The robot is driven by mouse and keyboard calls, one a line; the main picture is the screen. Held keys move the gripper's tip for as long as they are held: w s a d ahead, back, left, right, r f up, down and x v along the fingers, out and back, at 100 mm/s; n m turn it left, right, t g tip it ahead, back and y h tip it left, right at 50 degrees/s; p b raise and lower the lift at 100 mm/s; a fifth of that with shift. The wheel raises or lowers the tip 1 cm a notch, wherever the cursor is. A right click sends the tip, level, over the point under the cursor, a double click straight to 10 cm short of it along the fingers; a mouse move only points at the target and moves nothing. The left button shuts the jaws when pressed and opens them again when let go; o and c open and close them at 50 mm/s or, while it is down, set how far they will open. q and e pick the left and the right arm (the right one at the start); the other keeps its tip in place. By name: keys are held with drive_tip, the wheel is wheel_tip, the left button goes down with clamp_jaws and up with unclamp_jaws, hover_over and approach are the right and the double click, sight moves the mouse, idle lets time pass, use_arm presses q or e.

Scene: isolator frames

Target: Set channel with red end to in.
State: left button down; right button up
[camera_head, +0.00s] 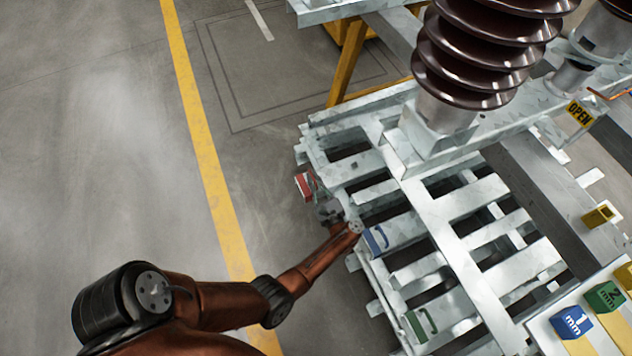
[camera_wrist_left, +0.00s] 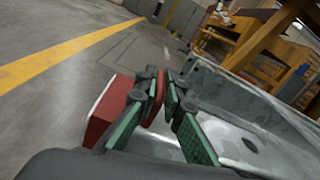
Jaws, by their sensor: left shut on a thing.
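The channel's red end (camera_head: 304,186) shows at the left edge of the pale metal slatted frame (camera_head: 440,205). Its red block also shows in the left wrist view (camera_wrist_left: 108,112), left of the fingers. My left gripper (camera_head: 328,209) is beside it, partly hidden by my own arm. In the left wrist view my left gripper (camera_wrist_left: 167,92) has its green-padded fingers closed around the red handle (camera_wrist_left: 159,108). How far the channel stands out of the frame is hard to tell. My right gripper is not in view.
A blue end (camera_head: 375,241) and a green end (camera_head: 421,325) sit along the same frame edge. A brown ribbed insulator (camera_head: 480,50) stands above. Numbered blue (camera_head: 572,322) and green (camera_head: 605,297) blocks are at lower right. The floor left is clear.

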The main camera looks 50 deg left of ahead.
use_arm(q)
drive_tip(key=c, duration=2)
unclamp_jaws()
drive_tip(key=shift+c, duration=0.2)
drive_tip(key=v, duration=1.2)
drive_tip(key=shift+r, duration=0.1)
drive_tip(key=shift+c, duration=0.6)
